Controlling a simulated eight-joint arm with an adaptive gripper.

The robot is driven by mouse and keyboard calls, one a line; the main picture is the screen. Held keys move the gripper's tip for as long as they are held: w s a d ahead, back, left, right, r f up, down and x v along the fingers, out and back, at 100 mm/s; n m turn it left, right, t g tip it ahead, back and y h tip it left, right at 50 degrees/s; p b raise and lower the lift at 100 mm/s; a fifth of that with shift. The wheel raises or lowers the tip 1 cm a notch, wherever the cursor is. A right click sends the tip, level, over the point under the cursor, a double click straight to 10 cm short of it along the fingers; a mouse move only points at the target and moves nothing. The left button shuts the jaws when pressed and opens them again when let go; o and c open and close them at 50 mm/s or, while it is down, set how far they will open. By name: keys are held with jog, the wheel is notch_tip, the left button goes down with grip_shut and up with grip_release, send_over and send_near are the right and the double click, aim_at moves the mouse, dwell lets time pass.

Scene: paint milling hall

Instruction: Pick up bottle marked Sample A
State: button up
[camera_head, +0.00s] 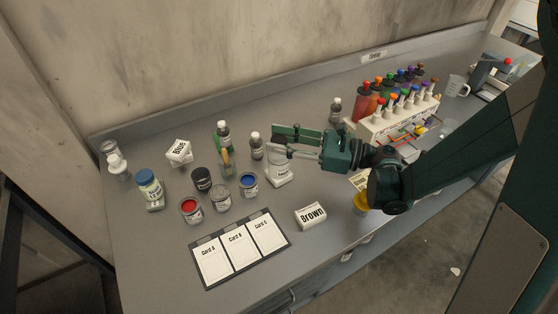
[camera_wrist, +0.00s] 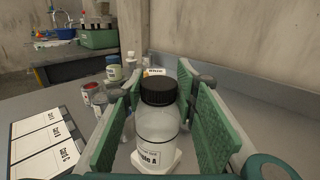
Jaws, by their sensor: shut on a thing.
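The Sample A bottle (camera_wrist: 158,128) is clear-white with a black cap, upright between the green finger pads in the wrist view. Its label shows the end of "Sample A", partly cut off at the bottom. My gripper (camera_head: 292,143) is shut on the bottle, with one pad at each side. A white base shows under the bottle. I cannot tell if the bottle is clear of the bench.
A card board (camera_head: 240,247) and a Brown block (camera_head: 310,215) lie in front. Open paint tins (camera_head: 191,210) and small bottles (camera_head: 257,147) stand to the left. A rack of coloured bottles (camera_head: 375,127) stands right of the gripper.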

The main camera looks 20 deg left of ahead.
jog(key=shift+r, duration=0.4)
jog(key=shift+c, duration=1)
notch_tip(320, 180, up, 9)
jog(key=p, duration=0.3)
jog(key=shift+r, duration=0.25)
